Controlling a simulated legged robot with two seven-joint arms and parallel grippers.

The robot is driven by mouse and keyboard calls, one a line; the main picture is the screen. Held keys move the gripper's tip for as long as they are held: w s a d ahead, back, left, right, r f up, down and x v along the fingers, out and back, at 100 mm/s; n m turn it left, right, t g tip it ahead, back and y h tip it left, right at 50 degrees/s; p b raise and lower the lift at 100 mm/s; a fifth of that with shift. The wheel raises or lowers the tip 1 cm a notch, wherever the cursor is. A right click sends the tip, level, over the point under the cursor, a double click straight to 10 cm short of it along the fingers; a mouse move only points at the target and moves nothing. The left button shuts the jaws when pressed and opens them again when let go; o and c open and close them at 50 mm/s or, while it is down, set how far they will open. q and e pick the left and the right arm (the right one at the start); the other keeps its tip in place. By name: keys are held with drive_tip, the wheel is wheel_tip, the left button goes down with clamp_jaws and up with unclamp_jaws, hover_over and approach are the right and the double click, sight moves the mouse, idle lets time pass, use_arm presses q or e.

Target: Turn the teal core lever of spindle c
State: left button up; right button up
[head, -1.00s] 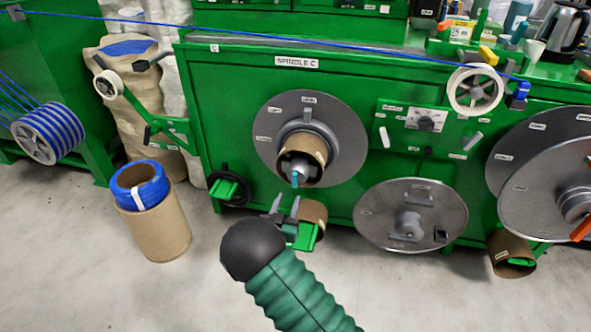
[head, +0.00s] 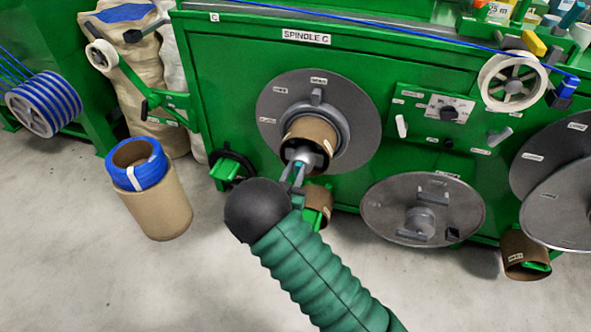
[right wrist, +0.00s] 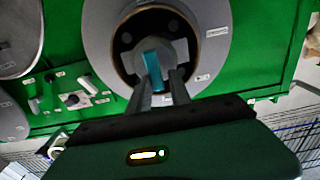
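The teal core lever (right wrist: 153,68) sticks out from the hub at the centre of spindle c in the right wrist view. In the head view it is mostly hidden by my gripper. Spindle c has a grey disc (head: 350,125) and a brown cardboard core (head: 311,137) around its hub. My right gripper (head: 296,174) is in front of the core's open end. In the right wrist view the fingers (right wrist: 160,82) stand apart, one on each side of the lever's lower end; firm contact is not visible. My left gripper is not in view.
A second grey disc (head: 424,208) is low on the green cabinet, right of spindle c. A control panel with a knob (head: 449,112) is above it. A cardboard tube with a blue coil (head: 140,174) stands on the floor at left. Open floor lies in front.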

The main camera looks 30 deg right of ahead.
drive_tip(key=shift+d+f, duration=0.15)
drive_tip(key=shift+d, duration=0.25)
clamp_jaws()
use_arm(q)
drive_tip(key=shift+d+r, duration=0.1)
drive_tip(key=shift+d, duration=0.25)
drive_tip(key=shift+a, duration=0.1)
use_arm(e)
drive_tip(key=shift+a, duration=0.1)
